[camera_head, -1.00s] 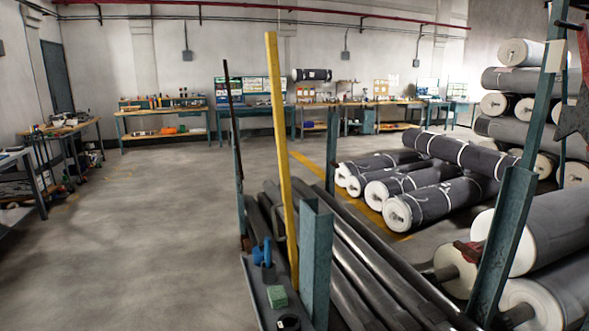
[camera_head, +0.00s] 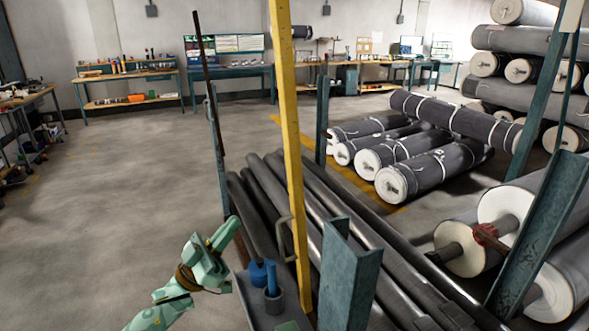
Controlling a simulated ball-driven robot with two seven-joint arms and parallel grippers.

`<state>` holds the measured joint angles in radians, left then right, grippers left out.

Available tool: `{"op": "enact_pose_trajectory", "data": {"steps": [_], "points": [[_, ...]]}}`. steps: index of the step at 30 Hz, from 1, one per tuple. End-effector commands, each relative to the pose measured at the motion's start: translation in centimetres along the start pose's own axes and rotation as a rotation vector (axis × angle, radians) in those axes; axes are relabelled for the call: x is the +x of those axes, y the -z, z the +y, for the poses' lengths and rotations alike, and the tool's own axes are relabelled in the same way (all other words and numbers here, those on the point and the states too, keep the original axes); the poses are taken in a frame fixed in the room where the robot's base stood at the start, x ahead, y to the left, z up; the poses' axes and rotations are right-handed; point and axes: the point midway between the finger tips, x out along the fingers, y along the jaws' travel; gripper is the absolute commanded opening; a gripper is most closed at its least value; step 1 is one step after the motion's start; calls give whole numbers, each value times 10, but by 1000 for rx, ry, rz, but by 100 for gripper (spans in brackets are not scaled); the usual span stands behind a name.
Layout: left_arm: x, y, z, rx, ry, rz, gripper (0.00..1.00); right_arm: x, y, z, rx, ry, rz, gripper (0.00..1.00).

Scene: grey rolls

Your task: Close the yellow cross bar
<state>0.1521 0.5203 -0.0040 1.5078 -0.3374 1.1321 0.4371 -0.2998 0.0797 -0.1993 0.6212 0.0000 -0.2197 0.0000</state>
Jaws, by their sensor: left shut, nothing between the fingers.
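The yellow cross bar (camera_head: 289,130) stands upright, nearly vertical, in the middle of the view. A metal handle (camera_head: 285,238) is on its lower part. Its foot is down beside a teal post (camera_head: 347,275). My left gripper (camera_head: 228,232), pale green, comes in from the lower left. It is shut and empty, left of the bar and its handle, and apart from them. My right gripper is not in view.
Long dark pipes (camera_head: 330,215) lie behind the bar. A tray with blue items (camera_head: 262,273) is at its foot. A thin dark bar (camera_head: 208,85) stands upright to the left. Grey rolls (camera_head: 430,165) lie to the right. The floor at left (camera_head: 110,210) is clear.

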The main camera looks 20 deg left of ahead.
Motion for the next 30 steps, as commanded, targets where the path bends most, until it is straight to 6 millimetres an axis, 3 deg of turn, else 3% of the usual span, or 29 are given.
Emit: {"op": "enact_pose_trajectory", "data": {"steps": [3,11,25,30], "points": [[3,15,11,-73,-51,70,0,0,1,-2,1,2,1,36],[10,26,16,-152,-83,119,0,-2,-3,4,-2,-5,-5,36],[102,37,22,-149,-81,118,0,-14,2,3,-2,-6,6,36],[120,19,26,-152,-78,114,0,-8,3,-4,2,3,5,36]]}}
